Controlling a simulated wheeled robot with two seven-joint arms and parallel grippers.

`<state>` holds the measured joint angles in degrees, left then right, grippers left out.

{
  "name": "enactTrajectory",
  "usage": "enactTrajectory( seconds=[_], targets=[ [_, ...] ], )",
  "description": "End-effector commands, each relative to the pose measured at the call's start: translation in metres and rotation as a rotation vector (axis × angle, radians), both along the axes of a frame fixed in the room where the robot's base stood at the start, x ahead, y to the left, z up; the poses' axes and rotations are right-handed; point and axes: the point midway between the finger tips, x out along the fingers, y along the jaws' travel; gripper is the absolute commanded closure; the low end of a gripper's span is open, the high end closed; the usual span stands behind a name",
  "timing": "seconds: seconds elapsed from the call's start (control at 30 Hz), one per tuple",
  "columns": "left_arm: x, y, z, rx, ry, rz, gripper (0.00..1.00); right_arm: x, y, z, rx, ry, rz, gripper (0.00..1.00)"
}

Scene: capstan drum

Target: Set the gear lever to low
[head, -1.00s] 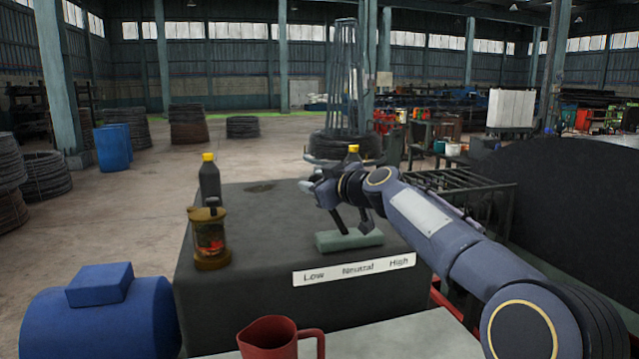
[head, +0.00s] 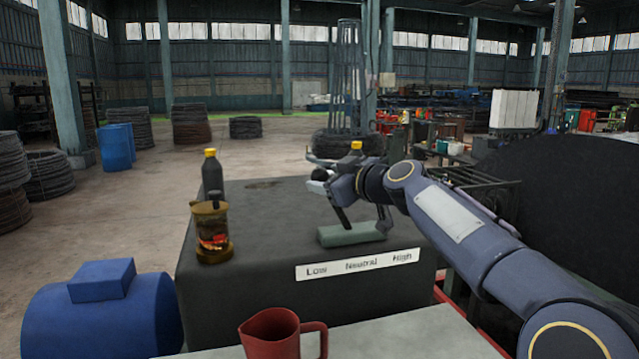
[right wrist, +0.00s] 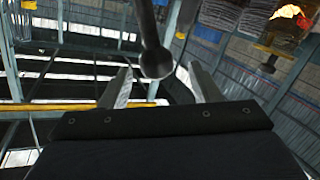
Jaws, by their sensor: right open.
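The gear lever (head: 342,213) is a dark rod rising from a grey-green base block (head: 352,236) on the dark machine housing. It leans to the left in the head view, and its top is hidden by my right gripper (head: 318,175). A white plate (head: 358,264) on the housing front reads Low, Neutral, High from left to right. In the right wrist view the lever's round dark knob (right wrist: 156,62) shows between the two grey fingers of my right gripper (right wrist: 161,76). The fingers are open with gaps on both sides of the knob. My left gripper is out of view.
On the housing, left of the lever, stand an amber jar (head: 211,232) and a yellow-capped bottle (head: 211,176). Another yellow cap (head: 356,146) shows behind my right arm. A red jug (head: 270,334) is in front, with a blue motor (head: 95,312) at left.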

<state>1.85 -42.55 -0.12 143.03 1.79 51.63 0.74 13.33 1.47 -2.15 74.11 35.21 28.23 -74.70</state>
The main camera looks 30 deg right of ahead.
Motion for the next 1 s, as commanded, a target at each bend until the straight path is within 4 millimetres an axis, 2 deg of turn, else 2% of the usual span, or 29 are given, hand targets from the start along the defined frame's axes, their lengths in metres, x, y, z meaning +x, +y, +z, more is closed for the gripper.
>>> enactTrajectory(
  seconds=[0.1, 0.3, 1.0],
  targets=[
    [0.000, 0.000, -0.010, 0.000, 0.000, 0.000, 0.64, -0.020, -0.001, 0.000, -0.001, 0.000, -0.001, 0.44],
    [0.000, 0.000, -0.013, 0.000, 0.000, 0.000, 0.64, -0.035, -0.002, 0.003, 0.000, 0.002, 0.000, 0.44],
    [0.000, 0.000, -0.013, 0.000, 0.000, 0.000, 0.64, -0.036, -0.002, 0.004, 0.000, 0.001, 0.001, 0.44]
  ],
)
